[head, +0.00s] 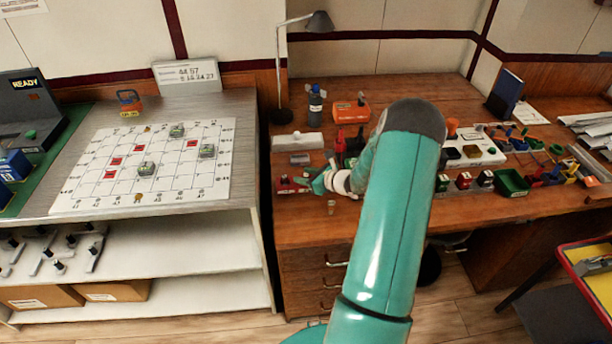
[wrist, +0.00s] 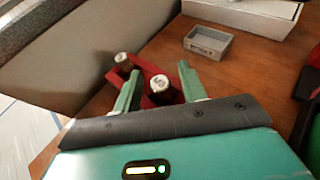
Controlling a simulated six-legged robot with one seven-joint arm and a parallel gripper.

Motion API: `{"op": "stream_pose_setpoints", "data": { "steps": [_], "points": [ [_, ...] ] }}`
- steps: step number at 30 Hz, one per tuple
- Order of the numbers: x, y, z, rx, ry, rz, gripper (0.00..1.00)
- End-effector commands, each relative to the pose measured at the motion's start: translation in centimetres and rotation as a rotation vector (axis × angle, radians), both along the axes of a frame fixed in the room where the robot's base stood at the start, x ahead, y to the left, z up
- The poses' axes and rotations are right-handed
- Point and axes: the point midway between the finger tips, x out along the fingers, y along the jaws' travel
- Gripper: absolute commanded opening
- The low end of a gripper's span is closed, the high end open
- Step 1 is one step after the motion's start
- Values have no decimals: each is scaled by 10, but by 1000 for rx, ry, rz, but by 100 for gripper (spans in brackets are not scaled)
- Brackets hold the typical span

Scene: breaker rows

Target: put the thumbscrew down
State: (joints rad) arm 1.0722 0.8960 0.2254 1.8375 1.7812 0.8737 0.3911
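In the wrist view, my gripper (wrist: 156,85) has its two green fingers spread apart. A short silver-topped cylinder (wrist: 159,84), which looks like a thumbscrew, stands between them, with space on either side. It sits at a red holder (wrist: 160,98), partly hidden by my gripper. A second, brass-coloured cylinder (wrist: 123,60) stands at the holder's far left, beyond the left finger. In the head view, my gripper (head: 314,183) is low at the left part of the wooden bench, beside the red holder (head: 288,186). The fingertips are too small there to judge contact.
A grey tray (wrist: 208,42) lies beyond the holder, with a white box (wrist: 245,14) behind it. In the head view, a small tan piece (head: 331,208) stands near the bench's front edge. A lamp (head: 319,22) and a bottle (head: 315,103) stand behind. Several small parts crowd the right.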

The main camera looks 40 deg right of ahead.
Motion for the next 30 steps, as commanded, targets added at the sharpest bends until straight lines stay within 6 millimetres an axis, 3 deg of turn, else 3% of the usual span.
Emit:
{"op": "stream_pose_setpoints", "data": {
  "steps": [5,8,21,30],
  "points": [
    [0,0,4,-1,0,-1,41],
    [-11,-3,8,-2,0,-1,41],
    [-91,-17,42,-2,0,-1,41],
    [-110,-20,49,0,0,0,41]
  ]
}}
